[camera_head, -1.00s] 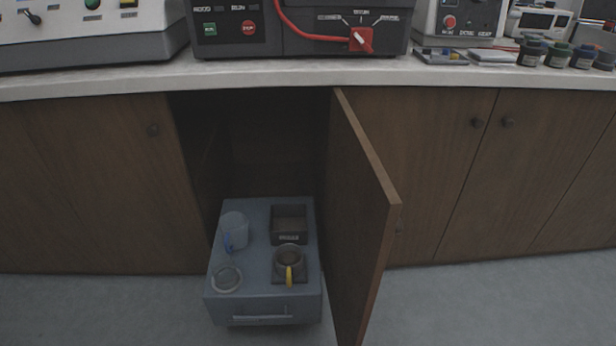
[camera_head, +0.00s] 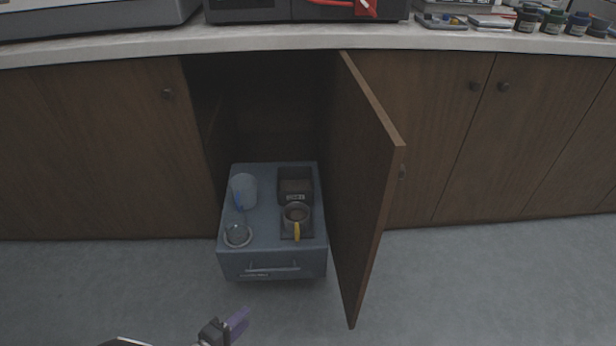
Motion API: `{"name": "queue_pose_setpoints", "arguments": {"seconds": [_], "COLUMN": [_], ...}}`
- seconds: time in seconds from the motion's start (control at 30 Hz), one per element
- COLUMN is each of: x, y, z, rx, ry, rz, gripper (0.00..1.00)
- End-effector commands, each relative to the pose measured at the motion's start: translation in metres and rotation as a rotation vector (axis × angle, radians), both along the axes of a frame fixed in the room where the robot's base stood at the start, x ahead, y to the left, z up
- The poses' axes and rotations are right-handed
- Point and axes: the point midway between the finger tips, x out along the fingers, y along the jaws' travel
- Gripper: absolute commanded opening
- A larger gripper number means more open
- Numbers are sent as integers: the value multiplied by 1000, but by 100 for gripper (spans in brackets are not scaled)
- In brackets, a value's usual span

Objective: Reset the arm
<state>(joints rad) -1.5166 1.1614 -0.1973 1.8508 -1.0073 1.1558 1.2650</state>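My gripper (camera_head: 238,320) shows at the bottom edge of the head view, left of centre. It is dark with a purple finger part, and most of it is cut off by the frame. It is apart from everything else, over the floor in front of the pulled-out drawer (camera_head: 272,262). I see nothing in it, but I cannot make out whether its fingers are apart. The drawer is grey-blue, with a clear measuring cup (camera_head: 244,191), a round glass dish (camera_head: 238,235), a dark box (camera_head: 295,186) and a mug-like cup with a yellow handle (camera_head: 296,217) on top.
The wooden cabinet door (camera_head: 365,185) stands open just right of the drawer and juts out towards me. The counter (camera_head: 300,38) runs above, with machines and several small jars (camera_head: 551,20) at the back right. The grey floor (camera_head: 460,290) is clear at right.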

Motion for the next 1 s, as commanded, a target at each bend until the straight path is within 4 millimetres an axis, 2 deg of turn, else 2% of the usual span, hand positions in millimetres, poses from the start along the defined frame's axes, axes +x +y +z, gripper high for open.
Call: {"name": "queue_pose_setpoints", "arguments": {"seconds": [0.17, 0.27, 0.4, 0.57, 0.77, 1.0], "x": [24, 39, 57, 67, 63, 35], "y": [-21, -42, -81, -129, -192, -258], "z": [43, 77, 128, 183, 247, 310], "rx": [68, 131, 254, 425, 668, 970], "ry": [86, 157, 268, 371, 447, 434], "rz": [-161, -276, -440, -579, -687, -718], "gripper": [34, 34, 34, 34, 34, 34]}}
